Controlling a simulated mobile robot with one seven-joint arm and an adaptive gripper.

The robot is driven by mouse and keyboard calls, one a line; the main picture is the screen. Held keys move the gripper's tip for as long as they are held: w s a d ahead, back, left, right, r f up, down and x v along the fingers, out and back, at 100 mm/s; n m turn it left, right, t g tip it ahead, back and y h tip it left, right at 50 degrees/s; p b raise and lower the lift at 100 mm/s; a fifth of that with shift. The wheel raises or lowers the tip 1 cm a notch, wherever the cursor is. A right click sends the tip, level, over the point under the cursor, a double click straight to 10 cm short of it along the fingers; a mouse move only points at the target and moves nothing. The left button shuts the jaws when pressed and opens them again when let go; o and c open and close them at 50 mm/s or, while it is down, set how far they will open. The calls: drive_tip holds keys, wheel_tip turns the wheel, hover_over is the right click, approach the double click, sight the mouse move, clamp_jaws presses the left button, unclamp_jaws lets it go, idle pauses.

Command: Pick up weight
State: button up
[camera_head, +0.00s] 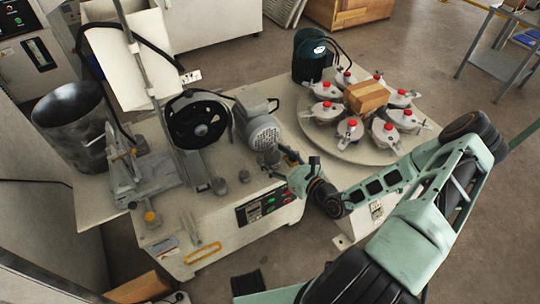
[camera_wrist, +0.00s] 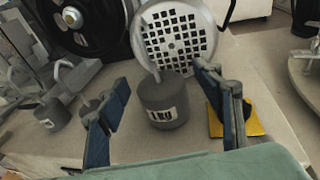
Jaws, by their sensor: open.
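A dark grey cylindrical weight (camera_wrist: 165,103) with a white "1KG" label and a thin upright hook stands on the machine's top in the wrist view. My gripper (camera_wrist: 162,77) is open, with one blue-grey finger to the left of this weight and one to the right. Clear gaps show between both fingers and the weight. How far the fingers reach around it in depth is hard to tell. In the head view my gripper (camera_head: 292,172) is over the right part of the machine top, and the weight is hard to make out there.
A motor with a perforated round cover (camera_wrist: 180,38) stands right behind the weight. A yellow cloth or pad (camera_wrist: 243,122) lies to its right. Other grey weights (camera_head: 218,186) (camera_wrist: 52,115) stand to the left.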

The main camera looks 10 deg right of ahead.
drive_tip(key=shift+w+a, duration=0.2)
drive_tip(key=shift+w, duration=0.1)
clamp_jaws()
drive_tip(key=shift+r, duration=0.1)
idle(0.4)
